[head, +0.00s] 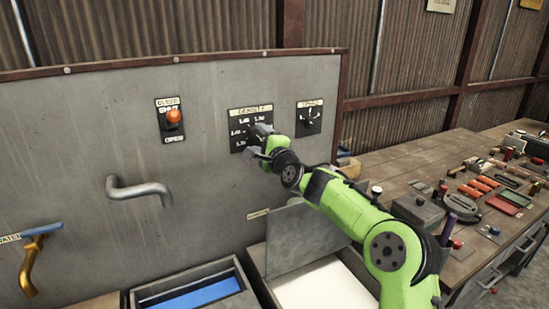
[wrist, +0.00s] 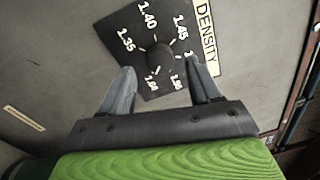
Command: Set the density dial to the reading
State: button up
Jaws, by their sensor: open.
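The density dial is a black square plate (head: 237,128) on the grey panel, under a label reading DENSITY. In the wrist view the plate (wrist: 112,28) looks turned, with a dark round knob (wrist: 160,57) at its centre. White marks and numbers ring the knob; 1.35, 1.40 and 1.45 are readable, others are partly hidden or unclear. I cannot tell where the knob points. My gripper (wrist: 162,68) is open, with its grey fingers on either side of the knob. I cannot tell whether they touch it. In the head view my gripper (head: 262,146) covers the dial's lower right.
A black plate with an orange knob (head: 174,117), marked SHUT and OPEN, is left of the dial. Another small dial (head: 309,117) is close on the right. A bent grey pipe (head: 140,190) sticks out lower left. Open bins stand below; a cluttered workbench (head: 392,160) is at right.

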jog(key=b+v, duration=0.2)
jog(key=v, duration=1.1)
jog(key=shift+s+f, duration=0.1)
jog(key=s+a+f+n+g+h, duration=0.1)
jog(key=s+f+n+g+h, duration=0.1)
jog(key=s+f+n+g, duration=0.25)
jog(key=s+a+f+n+g+h, duration=0.1)
jog(key=s+f+n+g+h, duration=0.1)
jog(key=s+f+n, duration=0.45)
jog(key=s+d+f+n+g+h, duration=0.1)
jog(key=s+d, duration=0.2)
jog(key=s, duration=0.6)
jog(key=s+d+f+n+g+h, duration=0.1)
jog(key=s+d, duration=0.3)
jog(key=s, duration=0.5)
jog(key=s+d+f+n+g+h, duration=0.1)
jog(key=s+d+f+n+g, duration=0.1)
jog(key=s, duration=0.8)
jog(key=shift+d+n+g, duration=0.5)
jog(key=shift+d+g, duration=0.05)
jog(key=shift+d, duration=0.25)
jog(key=shift+f, duration=0.1)
jog(key=shift+c, duration=0.2)
